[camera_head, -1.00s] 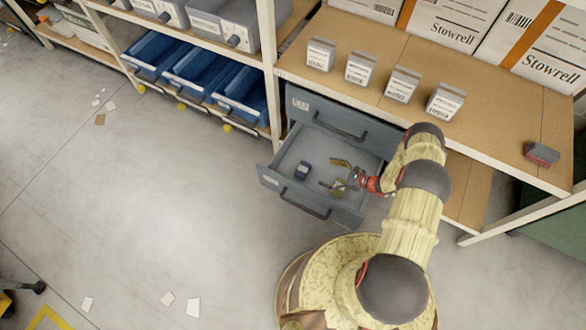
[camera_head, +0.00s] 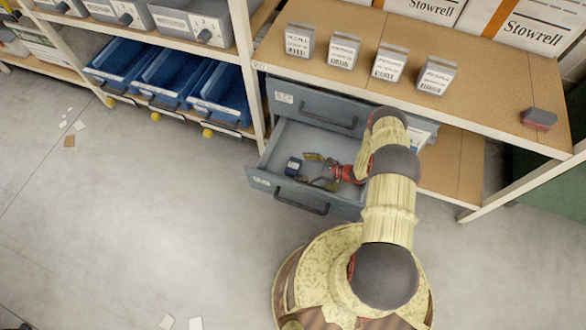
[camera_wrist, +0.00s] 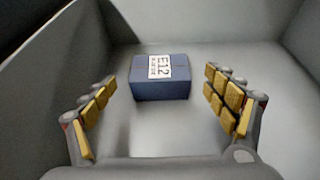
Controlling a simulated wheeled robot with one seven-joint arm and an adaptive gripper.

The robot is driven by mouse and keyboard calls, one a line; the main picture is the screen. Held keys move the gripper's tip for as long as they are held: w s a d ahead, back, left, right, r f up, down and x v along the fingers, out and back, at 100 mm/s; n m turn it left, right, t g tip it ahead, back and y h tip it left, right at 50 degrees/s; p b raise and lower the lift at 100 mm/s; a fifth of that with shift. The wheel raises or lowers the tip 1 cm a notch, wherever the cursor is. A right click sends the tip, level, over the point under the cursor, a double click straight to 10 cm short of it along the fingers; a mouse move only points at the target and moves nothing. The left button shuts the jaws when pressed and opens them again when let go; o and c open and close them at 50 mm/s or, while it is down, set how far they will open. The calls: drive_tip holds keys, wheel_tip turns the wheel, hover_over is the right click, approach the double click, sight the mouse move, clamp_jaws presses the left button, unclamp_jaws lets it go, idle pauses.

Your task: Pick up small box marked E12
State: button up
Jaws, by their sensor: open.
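The small box marked E12 (camera_wrist: 160,82) is dark blue with a white label and sits on the floor of an open grey drawer. In the head view the small box (camera_head: 293,166) lies in the drawer's left part. My gripper (camera_wrist: 165,105) is open, with its yellow-padded fingers spread left and right of the box's line. The box stands beyond the fingertips, apart from them. In the head view my gripper (camera_head: 312,170) reaches into the drawer just right of the box. The drawer (camera_head: 287,190) is the lower one of the grey cabinet.
A closed upper drawer (camera_head: 318,111) is above the open one. Several small boxes with white labels, one of them here (camera_head: 343,50), stand on the wooden shelf (camera_head: 480,95) above. Blue bins (camera_head: 165,77) are at left. Drawer walls surround my gripper closely.

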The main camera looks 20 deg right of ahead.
sight(299, 167)
drive_tip(key=b+x, duration=0.1)
drive_tip(key=x, duration=0.3)
drive_tip(key=shift+a+f+b, duration=0.1)
drive_tip(key=shift+f+b, duration=0.1)
drive_tip(key=shift+b, duration=0.2)
drive_tip(key=shift+c, duration=0.7)
drive_tip(key=c, duration=1.1)
drive_tip(key=shift+c, duration=0.3)
